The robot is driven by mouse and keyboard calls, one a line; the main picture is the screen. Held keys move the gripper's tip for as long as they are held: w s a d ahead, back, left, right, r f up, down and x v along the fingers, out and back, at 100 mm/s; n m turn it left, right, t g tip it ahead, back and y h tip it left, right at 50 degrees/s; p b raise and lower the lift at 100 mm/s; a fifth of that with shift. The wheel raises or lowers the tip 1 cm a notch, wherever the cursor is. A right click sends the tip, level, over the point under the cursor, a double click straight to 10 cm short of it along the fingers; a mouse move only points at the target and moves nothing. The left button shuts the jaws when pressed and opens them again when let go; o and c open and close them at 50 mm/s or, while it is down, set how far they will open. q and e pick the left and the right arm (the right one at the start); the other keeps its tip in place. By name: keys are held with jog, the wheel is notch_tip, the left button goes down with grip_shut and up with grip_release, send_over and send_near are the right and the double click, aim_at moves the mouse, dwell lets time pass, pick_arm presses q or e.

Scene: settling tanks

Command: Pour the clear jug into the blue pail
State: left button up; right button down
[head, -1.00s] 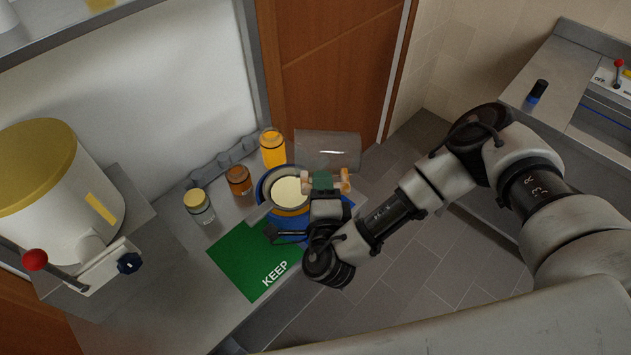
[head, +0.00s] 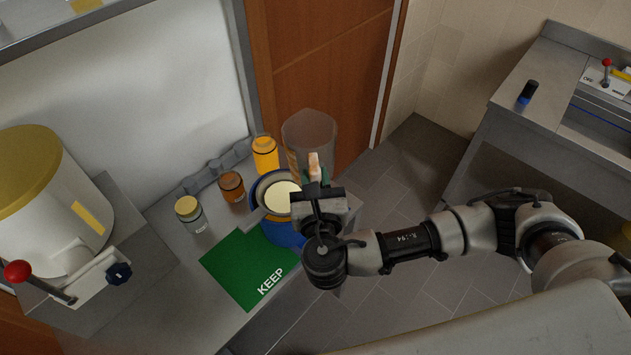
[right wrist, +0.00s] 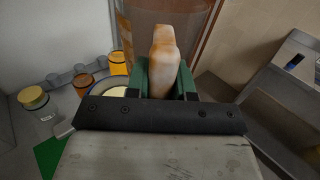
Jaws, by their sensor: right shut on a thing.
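The clear jug (head: 310,135) stands roughly upright in the head view, beyond my right gripper and to the upper right of the blue pail. It looks empty. My right gripper (head: 314,178) is shut on the jug's tan handle (head: 314,165). In the right wrist view, the green fingers (right wrist: 165,80) clasp the handle (right wrist: 163,58), with the jug's clear wall (right wrist: 200,25) behind it. The blue pail (head: 284,234) stands on the counter, partly hidden by my gripper, with a cream surface inside. Part of it shows in the right wrist view (right wrist: 103,86). My left gripper is out of view.
A green KEEP mat (head: 238,265) lies left of the pail. A yellow-lidded jar (head: 192,216), brown jar (head: 231,188) and orange bottle (head: 265,155) stand nearby before a grey rack (head: 205,170). A white tank (head: 45,205) with a red-knobbed lever is at left.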

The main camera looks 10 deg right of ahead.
aim_at(316, 166)
notch_tip(316, 166, up, 3)
jog(key=shift+f+p, duration=0.2)
jog(key=shift+p, duration=0.95)
jog(key=shift+r, duration=1.2)
